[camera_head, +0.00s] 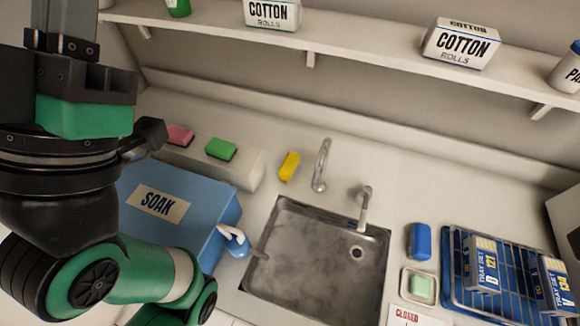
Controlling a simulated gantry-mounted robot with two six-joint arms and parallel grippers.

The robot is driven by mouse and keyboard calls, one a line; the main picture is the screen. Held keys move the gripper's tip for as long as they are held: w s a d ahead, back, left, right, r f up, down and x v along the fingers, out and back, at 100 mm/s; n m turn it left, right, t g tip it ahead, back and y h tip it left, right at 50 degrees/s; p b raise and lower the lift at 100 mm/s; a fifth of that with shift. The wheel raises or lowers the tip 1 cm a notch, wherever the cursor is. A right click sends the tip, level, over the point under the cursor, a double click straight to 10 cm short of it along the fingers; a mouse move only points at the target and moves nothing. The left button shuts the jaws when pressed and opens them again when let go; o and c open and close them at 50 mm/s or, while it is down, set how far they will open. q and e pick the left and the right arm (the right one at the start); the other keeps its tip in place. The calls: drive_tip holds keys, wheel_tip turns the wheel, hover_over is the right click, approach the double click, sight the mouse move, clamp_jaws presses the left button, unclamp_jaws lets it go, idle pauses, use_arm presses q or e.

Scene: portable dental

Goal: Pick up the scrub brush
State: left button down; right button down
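A small blue block-shaped item (420,241) lies on the counter to the right of the sink; it may be the scrub brush, but its bristles cannot be made out. A blue item with a white top (234,240) is beside the blue SOAK box, left of the sink; I cannot tell whether it is a brush or a bottle. My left arm fills the left side of the view, with black and green links. I cannot make out its gripper fingers. My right arm and gripper are not in view.
The sink (288,283) with a metal faucet (321,165) is in the middle. The SOAK box (222,214) stands to its left. Pink (180,136), green (221,149) and yellow (289,166) sponges are behind. A soap dish (405,292) and blue rack (452,285) are right.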

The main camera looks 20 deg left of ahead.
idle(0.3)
use_arm(q)
drive_tip(key=shift+c, duration=1.2)
unclamp_jaws()
